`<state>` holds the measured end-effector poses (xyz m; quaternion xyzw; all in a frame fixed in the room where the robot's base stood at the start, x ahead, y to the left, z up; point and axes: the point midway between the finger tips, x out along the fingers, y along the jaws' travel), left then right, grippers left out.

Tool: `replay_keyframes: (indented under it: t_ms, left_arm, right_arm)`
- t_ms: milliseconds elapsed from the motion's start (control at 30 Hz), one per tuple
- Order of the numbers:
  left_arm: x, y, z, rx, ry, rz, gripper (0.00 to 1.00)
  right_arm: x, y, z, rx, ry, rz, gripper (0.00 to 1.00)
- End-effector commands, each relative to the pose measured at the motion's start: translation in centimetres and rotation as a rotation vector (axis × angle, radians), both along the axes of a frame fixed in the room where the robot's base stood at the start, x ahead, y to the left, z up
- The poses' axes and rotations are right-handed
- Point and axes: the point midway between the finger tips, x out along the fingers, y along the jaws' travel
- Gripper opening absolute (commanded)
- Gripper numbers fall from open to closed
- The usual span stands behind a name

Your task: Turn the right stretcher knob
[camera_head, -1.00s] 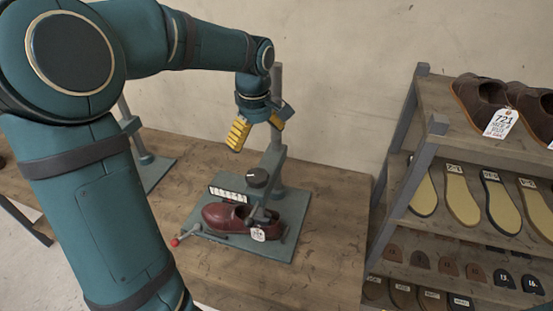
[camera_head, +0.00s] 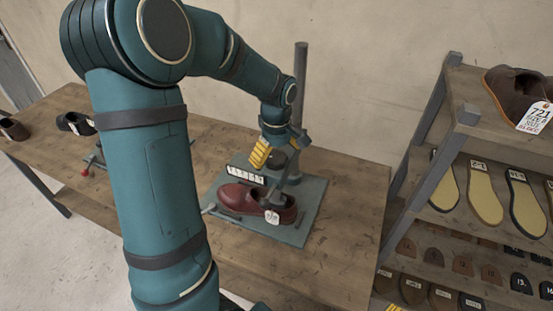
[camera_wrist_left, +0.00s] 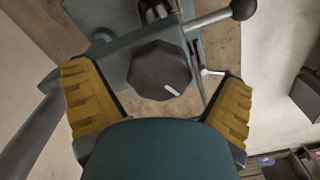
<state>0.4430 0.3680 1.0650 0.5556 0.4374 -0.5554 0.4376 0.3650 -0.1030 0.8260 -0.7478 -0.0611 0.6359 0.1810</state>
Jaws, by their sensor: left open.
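The right stretcher (camera_head: 312,200) stands on the bench, a grey plate with a post, a crossarm and a dark red shoe (camera_head: 240,199) with a white tag. Its dark, many-sided knob (camera_wrist_left: 160,72) with a white mark shows in the left wrist view. In the head view the knob (camera_head: 279,161) is partly hidden by my left gripper (camera_head: 280,152), which is above it. The gripper is open, its yellow fingers on either side of the knob in the wrist view. I cannot tell whether they touch it. My right gripper is out of view.
A post (camera_head: 300,90) rises close behind the gripper. A ball-ended lever (camera_wrist_left: 243,8) sticks out near the knob. A shelf rack (camera_head: 442,165) with shoes and soles stands to the right. My left arm hides much of the left stretcher. The bench's right front is clear.

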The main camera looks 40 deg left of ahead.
Motion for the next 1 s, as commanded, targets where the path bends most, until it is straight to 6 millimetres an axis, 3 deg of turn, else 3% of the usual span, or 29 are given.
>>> replay_keyframes:
  t_ms: [400,467,600,833,1000]
  left_arm:
    - [-0.04,0.01,-0.89,0.0,0.001,0.0,0.97]
    - [-0.04,0.01,-0.88,0.0,0.001,0.0,0.8]
    - [-0.03,0.01,-0.87,0.0,0.0,0.0,0.31]
    - [-0.04,0.02,-0.8,0.0,0.0,-0.034,0.28]
    - [-0.08,0.07,-0.72,0.001,-0.001,-0.189,0.28]
  right_arm:
    - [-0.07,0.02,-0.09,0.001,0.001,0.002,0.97]
    - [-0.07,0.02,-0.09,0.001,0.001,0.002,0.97]
    - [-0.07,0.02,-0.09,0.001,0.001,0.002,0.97]
    - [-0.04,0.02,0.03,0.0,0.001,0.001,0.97]
    - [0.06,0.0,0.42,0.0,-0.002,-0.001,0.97]
